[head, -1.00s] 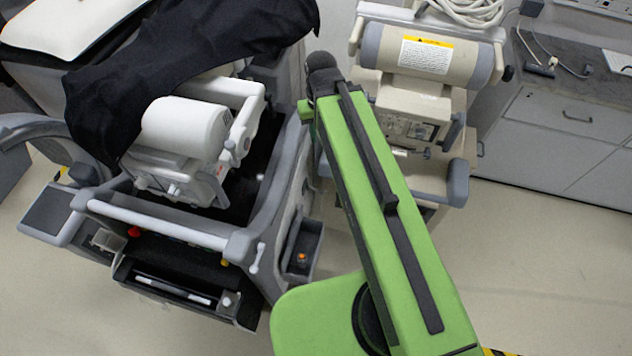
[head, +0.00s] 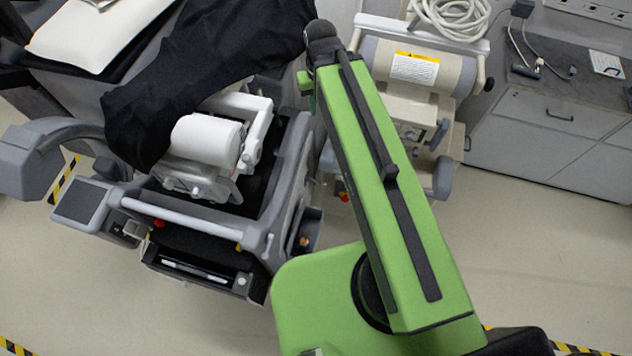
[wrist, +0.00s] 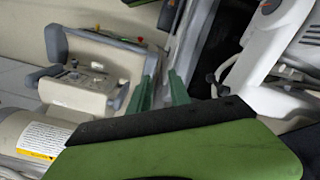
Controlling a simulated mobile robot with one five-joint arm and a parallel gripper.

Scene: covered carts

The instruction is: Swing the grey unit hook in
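The grey unit (head: 296,170) stands left of my green arm, with a white roll-shaped part on top and a black cover draped over its back. A small light lever (head: 270,247) sits at its front right corner; I cannot tell whether this is the hook. In the wrist view, my gripper (wrist: 162,90) shows two green fingers apart, with nothing visible between them. They point toward the gap between the beige unit and the grey unit.
A beige unit (head: 381,62) with a yellow-topped label stands behind and right of my arm, coiled hose above it. It also shows in the wrist view (wrist: 75,95). Grey cabinets (head: 545,125) line the right wall. The floor at lower right is largely clear.

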